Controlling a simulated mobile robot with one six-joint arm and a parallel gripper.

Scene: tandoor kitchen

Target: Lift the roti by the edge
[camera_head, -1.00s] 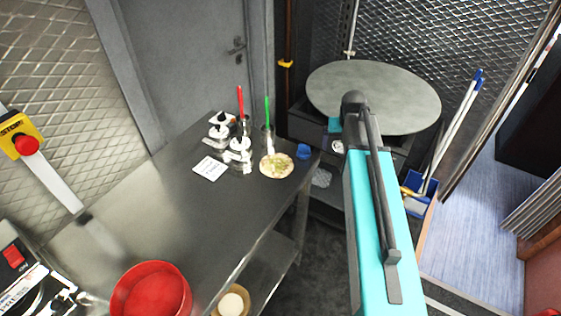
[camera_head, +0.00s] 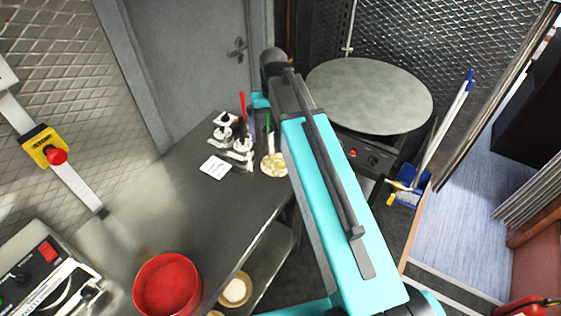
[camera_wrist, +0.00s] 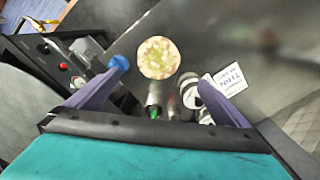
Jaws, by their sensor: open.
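The roti (camera_head: 273,165) is a pale round flatbread with greenish-brown patches. It lies flat near the far end of the steel counter, partly covered by my arm in the head view. In the wrist view the roti (camera_wrist: 158,57) shows whole, beyond and between my fingers. My gripper (camera_wrist: 160,79) is open, with its two purple fingers spread wide and nothing between them. It is above the counter's far end, apart from the roti.
Steel containers (camera_head: 243,146) with red and green handles stand beside the roti. A white card (camera_head: 215,167) lies left of them. A blue object (camera_wrist: 120,63) is near my left fingertip in the picture. A large round grey plate (camera_head: 368,96) stands at the back right.

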